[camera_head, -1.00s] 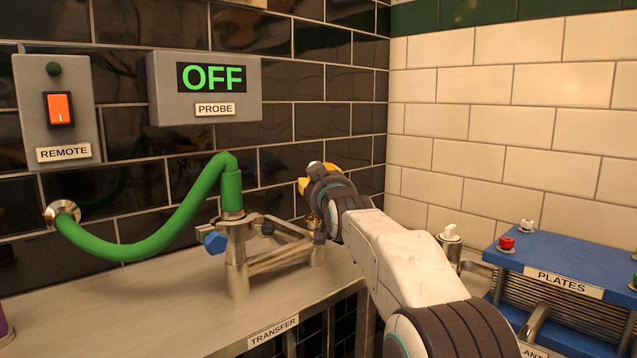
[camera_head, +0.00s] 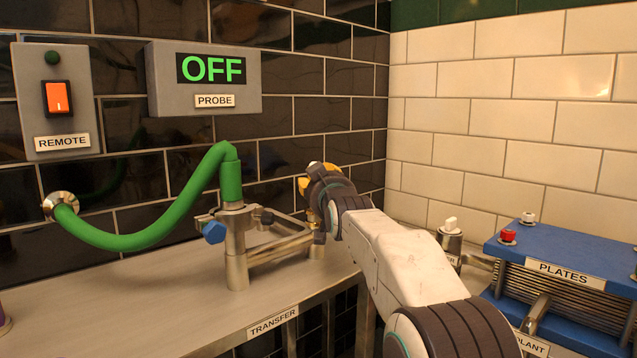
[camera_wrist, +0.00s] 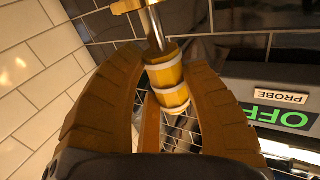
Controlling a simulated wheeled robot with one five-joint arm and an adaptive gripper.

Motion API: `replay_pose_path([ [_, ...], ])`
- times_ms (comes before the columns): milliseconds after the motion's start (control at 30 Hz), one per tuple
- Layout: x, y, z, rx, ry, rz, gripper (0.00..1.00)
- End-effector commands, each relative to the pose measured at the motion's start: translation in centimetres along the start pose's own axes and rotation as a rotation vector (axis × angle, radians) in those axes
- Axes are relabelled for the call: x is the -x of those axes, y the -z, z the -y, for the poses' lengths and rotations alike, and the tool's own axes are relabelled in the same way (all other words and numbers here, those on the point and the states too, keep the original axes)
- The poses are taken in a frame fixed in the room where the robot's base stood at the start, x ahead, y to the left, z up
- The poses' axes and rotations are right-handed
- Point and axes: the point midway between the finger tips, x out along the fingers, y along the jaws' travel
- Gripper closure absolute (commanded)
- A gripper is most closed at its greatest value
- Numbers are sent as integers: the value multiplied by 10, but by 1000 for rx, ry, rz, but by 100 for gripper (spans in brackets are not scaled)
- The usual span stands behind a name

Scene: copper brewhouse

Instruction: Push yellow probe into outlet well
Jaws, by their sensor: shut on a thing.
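The yellow probe shows in the wrist view (camera_wrist: 170,95) as a banded yellow handle with a bare metal rod, between the two fingers. My gripper (camera_wrist: 160,65) is shut on it. In the head view my gripper (camera_head: 318,185) is above the right end of the metal pipework, and a bit of the probe's yellow (camera_head: 303,185) shows at its left side. A small brass-coloured fitting (camera_head: 318,238), seemingly the outlet well, is just below the gripper, partly hidden by it. A yellow-brass part also shows at the rod's far end in the wrist view. How deep the rod sits cannot be told.
The PROBE display (camera_head: 205,80) reads OFF. A REMOTE switch box (camera_head: 55,100) is at left. A green hose (camera_head: 150,235) joins the pipework on the steel TRANSFER bench (camera_head: 130,310). A blue PLATES unit (camera_head: 570,250) stands at right.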

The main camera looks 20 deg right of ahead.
Motion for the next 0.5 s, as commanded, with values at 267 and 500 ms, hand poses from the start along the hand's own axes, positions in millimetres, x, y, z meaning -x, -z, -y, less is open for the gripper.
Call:
replay_pose_path([
  [267,0,-6,0,0,0,-1,91],
  [500,0,-11,0,0,0,-1,91],
])
